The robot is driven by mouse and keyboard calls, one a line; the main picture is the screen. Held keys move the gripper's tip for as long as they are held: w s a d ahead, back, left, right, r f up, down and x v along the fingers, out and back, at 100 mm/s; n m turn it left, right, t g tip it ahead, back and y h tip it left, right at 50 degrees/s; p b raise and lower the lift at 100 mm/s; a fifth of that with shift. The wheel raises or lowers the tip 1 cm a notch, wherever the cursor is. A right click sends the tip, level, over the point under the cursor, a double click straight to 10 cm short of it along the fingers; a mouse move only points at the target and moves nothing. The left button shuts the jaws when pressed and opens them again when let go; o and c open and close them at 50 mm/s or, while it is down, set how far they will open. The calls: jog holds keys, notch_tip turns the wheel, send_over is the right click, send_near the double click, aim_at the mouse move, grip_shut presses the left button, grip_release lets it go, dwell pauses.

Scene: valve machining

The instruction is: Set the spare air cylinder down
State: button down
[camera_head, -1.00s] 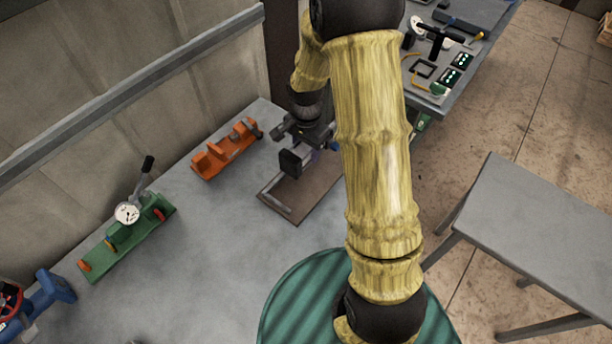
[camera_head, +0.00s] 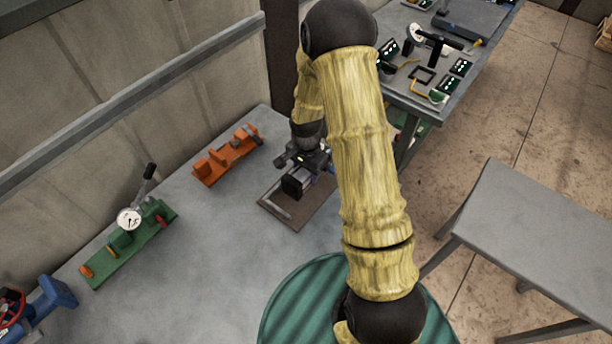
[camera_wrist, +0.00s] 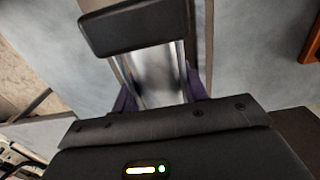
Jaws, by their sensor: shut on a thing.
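The spare air cylinder (camera_head: 292,187) has a black end cap and a silver body. It also shows in the wrist view, with its cap (camera_wrist: 138,30) towards the top and its silver body below. My gripper (camera_wrist: 160,95) is shut on the body, with purple fingers on either side. In the head view my gripper (camera_head: 312,170) is over the brown mat (camera_head: 312,208) on the grey bench. The cylinder is over or on this mat; I cannot tell whether it touches. My gripper hides its far end.
A light metal bar (camera_head: 275,207) lies along the mat's left side. An orange fixture (camera_head: 226,158) and a green fixture with a dial (camera_head: 130,240) stand to the left. A second table (camera_head: 425,100) holds electronics. The bench front (camera_head: 200,270) is clear.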

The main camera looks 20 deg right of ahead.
jog(key=shift+f, duration=1.05)
jog(key=shift+f, duration=0.15)
jog(key=c, duration=0.8)
grip_release()
jog(key=shift+o, duration=0.2)
notch_tip(320, 180, up, 12)
jog(key=shift+r+b, duration=0.15)
jog(key=shift+b, duration=0.65)
